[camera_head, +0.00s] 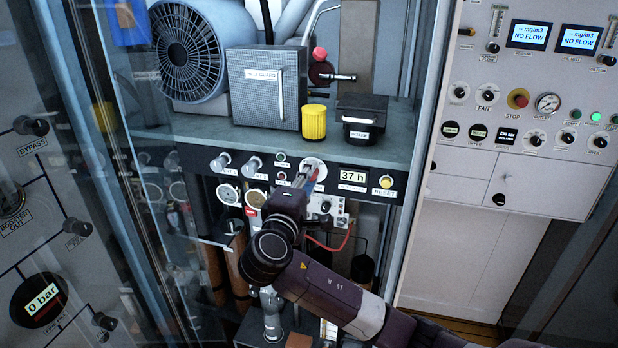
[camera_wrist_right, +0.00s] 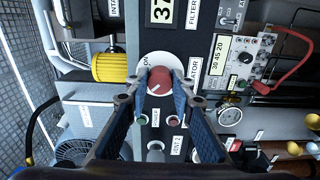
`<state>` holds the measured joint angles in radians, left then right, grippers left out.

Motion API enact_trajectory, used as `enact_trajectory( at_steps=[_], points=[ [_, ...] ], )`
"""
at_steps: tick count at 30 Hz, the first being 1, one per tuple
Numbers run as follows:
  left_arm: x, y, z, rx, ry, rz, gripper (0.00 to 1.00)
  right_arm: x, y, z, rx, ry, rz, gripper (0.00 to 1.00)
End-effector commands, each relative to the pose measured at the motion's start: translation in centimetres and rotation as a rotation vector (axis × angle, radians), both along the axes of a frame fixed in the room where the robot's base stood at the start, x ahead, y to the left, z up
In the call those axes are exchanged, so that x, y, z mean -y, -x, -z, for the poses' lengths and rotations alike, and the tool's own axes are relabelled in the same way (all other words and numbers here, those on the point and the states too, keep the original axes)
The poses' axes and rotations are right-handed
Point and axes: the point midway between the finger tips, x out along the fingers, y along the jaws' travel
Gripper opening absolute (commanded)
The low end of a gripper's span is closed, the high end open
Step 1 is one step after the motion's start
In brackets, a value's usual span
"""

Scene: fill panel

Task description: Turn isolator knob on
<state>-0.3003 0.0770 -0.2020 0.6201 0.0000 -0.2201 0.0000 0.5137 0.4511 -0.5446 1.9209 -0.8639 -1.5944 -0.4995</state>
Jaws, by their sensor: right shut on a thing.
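The isolator knob is a red knob on a round white plate, set in the dark strip below the shelf. In the head view the knob (camera_head: 320,173) is partly hidden by my right gripper (camera_head: 304,180), which reaches up to it from below. In the right wrist view the knob (camera_wrist_right: 155,83) sits between the blue fingers of my right gripper (camera_wrist_right: 160,92), which are shut on it. A white pointer line shows on its face, and the plate's lettering is partly covered. My left gripper is not in view.
A display reading 37 h (camera_head: 353,174) and a yellow reset button (camera_head: 386,182) are right of the knob. Two small valves and gauges are to its left. A yellow cap (camera_head: 313,122) and black intake box (camera_head: 362,118) stand on the shelf above. A glass door (camera_head: 100,150) stands left.

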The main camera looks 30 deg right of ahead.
Motion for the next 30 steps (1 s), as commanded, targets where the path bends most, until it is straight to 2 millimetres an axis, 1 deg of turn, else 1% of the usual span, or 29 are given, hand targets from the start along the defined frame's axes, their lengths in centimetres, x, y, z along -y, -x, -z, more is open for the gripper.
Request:
enact_trajectory(
  at_steps=[5, 11, 17, 30],
  points=[
    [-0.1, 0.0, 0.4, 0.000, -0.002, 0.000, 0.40, 0.0, 0.0, 0.2, 0.010, -0.011, 0.000, 0.00],
    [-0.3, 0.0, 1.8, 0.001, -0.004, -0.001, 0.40, -0.1, 0.0, 0.5, 0.067, -0.062, 0.000, 0.00],
    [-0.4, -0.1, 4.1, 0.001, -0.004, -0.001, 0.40, -0.2, 0.0, 0.9, 0.179, -0.160, -0.001, 0.00],
    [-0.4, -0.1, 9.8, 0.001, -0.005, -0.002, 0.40, -0.2, -0.1, 0.9, 0.495, -0.432, -0.002, 0.00]
  ],
)
